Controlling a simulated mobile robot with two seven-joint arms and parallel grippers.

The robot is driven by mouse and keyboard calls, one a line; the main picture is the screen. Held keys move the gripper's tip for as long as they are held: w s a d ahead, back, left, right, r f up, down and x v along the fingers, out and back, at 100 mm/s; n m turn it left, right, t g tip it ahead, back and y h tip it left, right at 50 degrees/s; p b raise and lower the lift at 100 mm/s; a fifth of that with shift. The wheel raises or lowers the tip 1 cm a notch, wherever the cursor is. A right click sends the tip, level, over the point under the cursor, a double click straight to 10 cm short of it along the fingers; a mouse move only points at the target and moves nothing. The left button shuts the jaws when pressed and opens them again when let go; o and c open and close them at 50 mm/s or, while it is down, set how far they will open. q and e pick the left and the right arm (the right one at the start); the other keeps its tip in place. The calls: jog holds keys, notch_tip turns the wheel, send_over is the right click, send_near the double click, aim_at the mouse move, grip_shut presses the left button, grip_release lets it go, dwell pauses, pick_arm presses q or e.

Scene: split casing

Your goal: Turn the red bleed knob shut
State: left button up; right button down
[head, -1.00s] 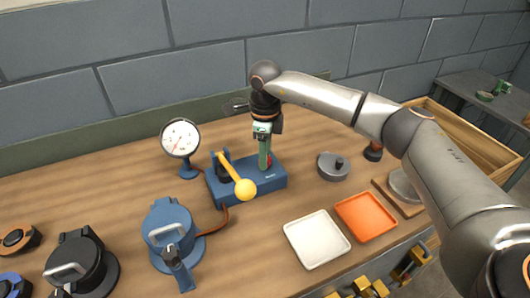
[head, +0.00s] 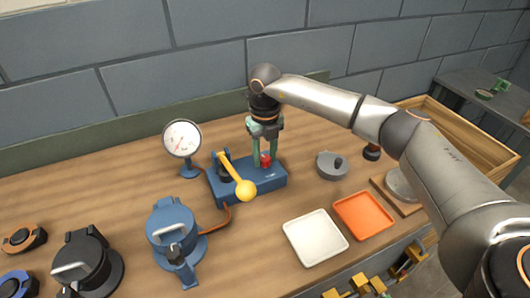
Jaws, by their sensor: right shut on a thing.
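The red bleed knob (head: 265,160) sits on top of the blue pump block (head: 268,181), toward its right end. My right gripper (head: 263,162) points down over the block with its green fingers on either side of the knob, shut on it. The fingers partly hide the knob, so its turn angle cannot be read. A yellow-ended lever (head: 245,190) stands on the left part of the block. My left gripper is not in view.
A dial gauge (head: 182,139) stands left of the block. A blue casing (head: 174,232) is in front. A grey lidded disc (head: 331,165), white tray (head: 315,238) and orange tray (head: 364,215) lie to the right. A wooden crate (head: 470,140) is farther right.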

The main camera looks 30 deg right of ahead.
aim_at(265, 158)
jog(key=shift+m, duration=1.1)
jog(key=shift+c, duration=2.2)
grip_release()
notch_tip(265, 158, up, 13)
jog(key=shift+f+b, duration=0.2)
jog(key=shift+b, duration=0.2)
